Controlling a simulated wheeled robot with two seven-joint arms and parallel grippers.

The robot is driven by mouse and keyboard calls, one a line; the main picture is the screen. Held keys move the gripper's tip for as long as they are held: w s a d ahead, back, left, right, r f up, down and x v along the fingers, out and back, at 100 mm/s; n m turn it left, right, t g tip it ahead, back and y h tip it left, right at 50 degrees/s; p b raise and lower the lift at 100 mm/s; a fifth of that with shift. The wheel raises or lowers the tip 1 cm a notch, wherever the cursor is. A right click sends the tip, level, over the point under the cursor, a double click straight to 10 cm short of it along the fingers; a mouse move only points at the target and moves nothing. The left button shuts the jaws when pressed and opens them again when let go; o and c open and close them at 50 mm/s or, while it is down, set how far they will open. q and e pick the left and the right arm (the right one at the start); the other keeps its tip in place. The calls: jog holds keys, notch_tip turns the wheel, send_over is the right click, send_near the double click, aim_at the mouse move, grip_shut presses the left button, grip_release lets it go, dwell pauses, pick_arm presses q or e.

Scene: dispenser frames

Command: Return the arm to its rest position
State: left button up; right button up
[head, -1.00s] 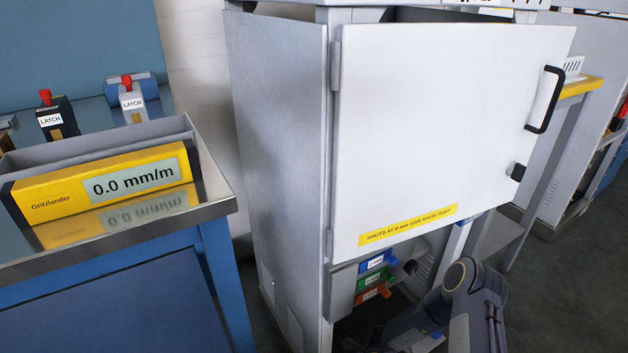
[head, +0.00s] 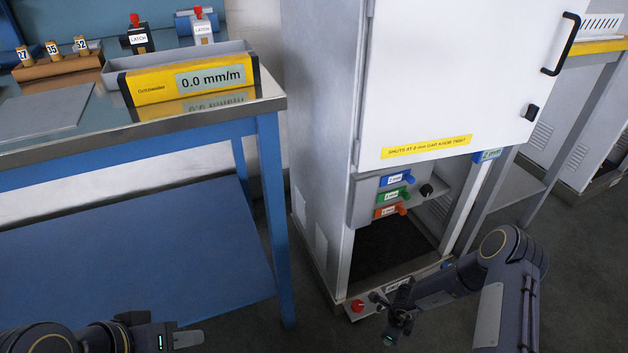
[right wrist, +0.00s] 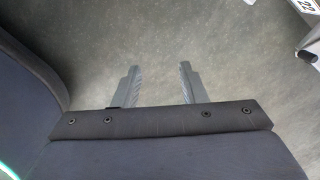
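My left arm comes in at the bottom left of the head view, and its gripper (head: 188,338) is over the floor in front of the blue bench. Its pale finger part shows, but I cannot tell whether it is open or shut. My right arm (head: 495,285) is bent at the lower right, in front of the cabinet. Its dark wrist end is low, by the cabinet's front base; its fingers are hard to make out there. In the right wrist view the right gripper (right wrist: 157,72) has two fingers apart, with bare floor between them and nothing held.
A cabinet with a white door (head: 455,75) stands at the centre right, above blue, green and orange handles (head: 393,195). A red knob (head: 357,306) is on its base near my right wrist. The blue bench (head: 265,160) at left carries a yellow gauge (head: 150,87).

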jog(key=w+r+n+t+y, duration=0.1)
jog(key=w+r+n+t, duration=0.3)
jog(key=r, duration=0.9)
jog(key=w+r+n+t+y, duration=0.1)
jog(key=w+r+n+t, duration=0.15)
jog(key=w+r, duration=0.7)
jog(key=s+a+r+n+y, duration=0.2)
jog(key=s+r+n, duration=0.3)
jog(key=s+r, duration=0.5)
jog(key=s+a+r+n+y, duration=0.2)
jog(key=s+r+n, duration=0.35)
jog(key=r, duration=0.75)
jog(key=s+d+n+g+h, duration=0.15)
jog(key=s+n, duration=0.45)
jog(key=s, duration=1.3)
notch_tip(320, 180, up, 34)
jog(key=p, duration=3.3)
jog(key=shift+f+h, duration=0.2)
jog(key=shift+h, duration=0.15)
